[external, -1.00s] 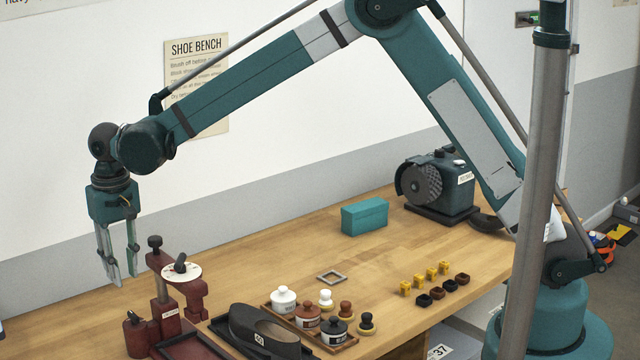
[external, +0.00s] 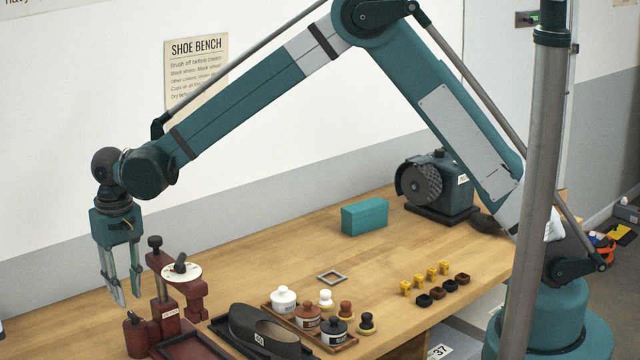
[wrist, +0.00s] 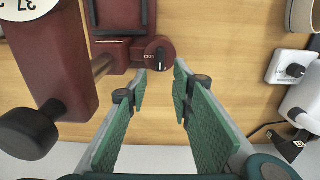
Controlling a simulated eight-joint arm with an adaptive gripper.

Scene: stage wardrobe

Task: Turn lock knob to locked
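The lock knob (wrist: 160,56) is a small black round knob with a white pointer line on a maroon housing. In the wrist view it shows beyond and between my fingertips, apart from them; small lettering beside it is hard to read. In the external view the small black knob (external: 132,317) tops the low left part of the maroon stretcher-like device (external: 166,318). My gripper (external: 130,301) points down above and behind that part. In the wrist view my gripper (wrist: 161,70) is open, with green ribbed pads and nothing between them.
A white dial with a black lever (external: 182,270) and a black-topped maroon post (external: 155,243) stand right of the knob. A large black handle end (wrist: 30,130) lies left in the wrist view. A white box with a knob (wrist: 291,68) is right.

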